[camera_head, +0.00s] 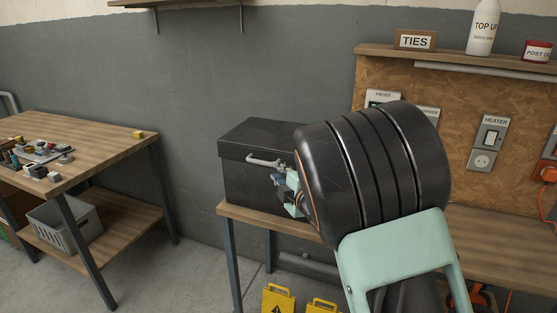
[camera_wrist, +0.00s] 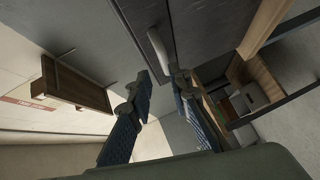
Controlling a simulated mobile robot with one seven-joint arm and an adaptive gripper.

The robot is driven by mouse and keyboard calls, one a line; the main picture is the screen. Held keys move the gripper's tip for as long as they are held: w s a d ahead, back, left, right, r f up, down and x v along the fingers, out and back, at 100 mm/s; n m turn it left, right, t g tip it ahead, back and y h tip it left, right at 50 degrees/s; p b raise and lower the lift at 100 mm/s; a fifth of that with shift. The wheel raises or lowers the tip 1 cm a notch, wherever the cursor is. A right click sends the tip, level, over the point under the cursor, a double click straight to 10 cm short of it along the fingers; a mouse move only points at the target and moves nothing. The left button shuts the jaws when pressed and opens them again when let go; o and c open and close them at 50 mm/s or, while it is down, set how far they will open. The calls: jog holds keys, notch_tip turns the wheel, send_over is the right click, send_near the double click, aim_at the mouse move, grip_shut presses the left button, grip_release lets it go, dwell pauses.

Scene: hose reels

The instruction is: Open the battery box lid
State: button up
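The black battery box (camera_head: 250,180) stands on the wooden workbench, and its lid (camera_head: 262,138) is down. A pale bar handle (camera_head: 262,161) sits on the front of the box. My gripper (camera_head: 287,190) is in front of the box, right of and a little below the handle; my dark arm hides part of it and the box's right end. In the wrist view my gripper (camera_wrist: 162,84) has its two fingers apart with nothing between them. The handle (camera_wrist: 157,48) lies just beyond the fingertips, nearer the right finger; whether they touch is unclear.
The workbench (camera_head: 500,240) carries the box. A pegboard with switches, including a heater switch (camera_head: 490,135), stands behind my arm. A shelf above holds a ties box (camera_head: 415,40) and a white bottle (camera_head: 483,27). A second table (camera_head: 90,150) stands left, across clear floor.

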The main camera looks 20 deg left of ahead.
aim_at(262, 164)
jog(key=shift+y, duration=0.3)
jog(key=x, duration=0.3)
jog(key=p+x, duration=0.1)
jog(key=x, duration=0.3)
jog(key=p+x, duration=0.1)
jog(key=x, duration=0.3)
jog(key=shift+s+a+f, duration=0.3)
jog(key=shift+a+f, duration=0.1)
jog(key=shift+a, duration=0.1)
jog(key=shift+c, duration=0.2)
grip_shut()
